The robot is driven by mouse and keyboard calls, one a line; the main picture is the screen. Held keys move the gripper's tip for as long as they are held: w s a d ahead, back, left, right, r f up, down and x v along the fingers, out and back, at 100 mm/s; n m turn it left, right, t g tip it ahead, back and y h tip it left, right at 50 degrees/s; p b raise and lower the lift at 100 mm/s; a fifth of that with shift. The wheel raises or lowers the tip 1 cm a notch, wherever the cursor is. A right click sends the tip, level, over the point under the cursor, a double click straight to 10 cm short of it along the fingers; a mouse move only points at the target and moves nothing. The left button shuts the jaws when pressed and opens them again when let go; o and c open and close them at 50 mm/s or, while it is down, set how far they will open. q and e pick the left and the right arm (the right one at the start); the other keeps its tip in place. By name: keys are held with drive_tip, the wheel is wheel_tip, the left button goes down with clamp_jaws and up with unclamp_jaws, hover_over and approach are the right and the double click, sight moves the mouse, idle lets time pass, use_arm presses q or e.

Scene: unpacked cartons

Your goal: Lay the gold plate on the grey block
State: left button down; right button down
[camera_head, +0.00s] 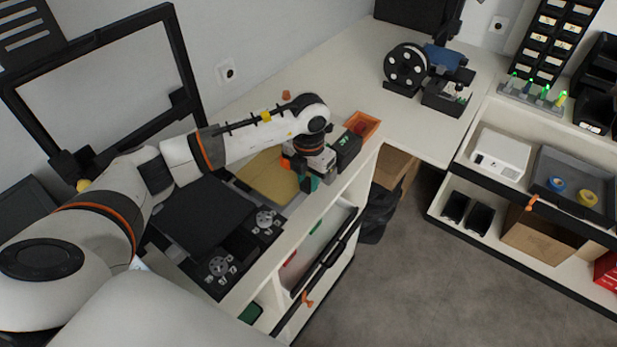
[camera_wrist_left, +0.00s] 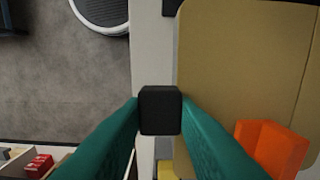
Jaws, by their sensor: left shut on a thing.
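The gold plate (camera_head: 262,176) is flat and broad, over the white bench in the head view, behind and left of my left gripper. It fills much of the right of the left wrist view (camera_wrist_left: 235,75). My left gripper (camera_head: 309,183) has green fingers, shut on a small black piece at the plate's edge that looks like its grip; it shows between the fingertips in the wrist view (camera_wrist_left: 160,112). A dark grey square slab (camera_head: 203,215), probably the grey block, lies nearer and left of the plate. I cannot tell whether the plate touches the bench. My right gripper is out of view.
A black frame (camera_head: 188,60) stands at the left wall. A black box (camera_head: 346,150) and an orange tray (camera_head: 362,124) are just right of my left gripper.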

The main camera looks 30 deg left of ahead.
use_arm(q)
drive_tip(key=shift+f, duration=0.15)
drive_tip(key=shift+f+b, duration=1)
drive_tip(key=shift+f, duration=0.05)
drive_tip(key=c, duration=1.1)
unclamp_jaws()
drive_tip(key=shift+o, duration=0.2)
drive_tip(key=shift+r, duration=0.1)
drive_tip(key=shift+r+p, duration=1)
drive_tip(key=shift+r, duration=0.6)
wheel_tip(320, 180, up, 12)
drive_tip(key=b, duration=0.3)
